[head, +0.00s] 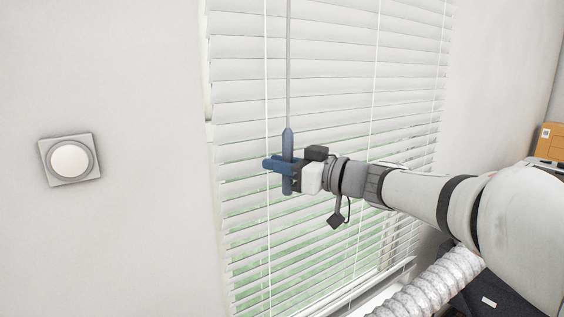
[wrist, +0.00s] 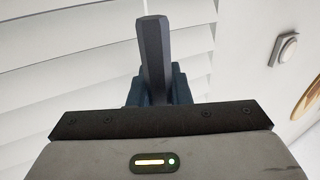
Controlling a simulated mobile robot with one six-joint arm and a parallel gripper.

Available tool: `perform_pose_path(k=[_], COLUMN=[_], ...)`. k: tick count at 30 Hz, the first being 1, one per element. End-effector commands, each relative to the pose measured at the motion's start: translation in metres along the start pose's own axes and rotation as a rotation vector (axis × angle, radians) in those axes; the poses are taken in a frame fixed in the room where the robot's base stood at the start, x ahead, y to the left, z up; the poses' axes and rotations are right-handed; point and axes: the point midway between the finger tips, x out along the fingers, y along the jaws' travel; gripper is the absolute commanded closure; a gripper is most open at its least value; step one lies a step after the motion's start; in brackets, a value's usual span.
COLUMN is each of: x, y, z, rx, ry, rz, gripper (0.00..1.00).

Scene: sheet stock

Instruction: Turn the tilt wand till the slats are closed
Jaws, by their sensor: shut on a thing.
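In the wrist view the handle (wrist: 154,48) stands up between the fingers (wrist: 153,88). The white slats (head: 330,110) look tilted and overlapping in the upper part. Lower down, narrow green gaps show between slats.
A round white knob or switch on a square plate (head: 70,160) is on the wall left of the window; it also shows in the wrist view (wrist: 286,48). Thin white cords run down the blind. A ribbed white hose (head: 435,285) and an orange-brown box (head: 550,140) are at the right.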

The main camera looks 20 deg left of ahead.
Motion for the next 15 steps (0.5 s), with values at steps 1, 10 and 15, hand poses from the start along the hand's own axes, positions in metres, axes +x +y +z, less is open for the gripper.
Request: perform_pose_path(k=[1, 10, 15], x=[0.0005, 0.0006, -0.0003], y=[0.0005, -0.0022, -0.0047], z=[-0.0022, -0.0054, -0.0050], rx=[0.003, 0.006, 0.006], ry=[-0.002, -0.002, -0.001], rz=[-0.016, -0.203, -0.338], gripper=[1.00, 1.00, 1.00])
